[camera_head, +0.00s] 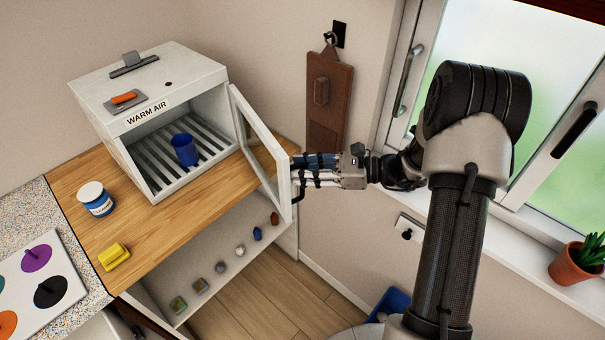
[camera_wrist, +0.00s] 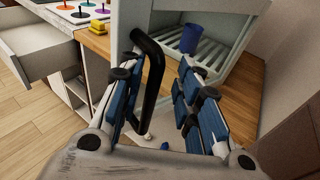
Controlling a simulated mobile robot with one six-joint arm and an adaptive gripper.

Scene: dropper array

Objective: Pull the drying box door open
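The drying box (camera_head: 190,85) is a white box labelled WARM AIR on a wooden counter. Its glazed, white-framed door (camera_head: 243,115) stands swung well out on the right side, so the front is open. My gripper (camera_head: 298,170) is at the door's outer face, near its free edge. In the wrist view my gripper (camera_wrist: 163,95) has its blue-padded fingers apart. The curved black door handle (camera_wrist: 155,70) lies between them, closer to the left finger, with a gap to the right finger. Exact contact with the handle is unclear. Inside is a blue cup (camera_head: 184,149) on a slatted rack.
A brown board (camera_head: 328,100) hangs on the wall behind my gripper. A potted plant (camera_head: 577,262) stands on the windowsill at right. Open floor lies below the door.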

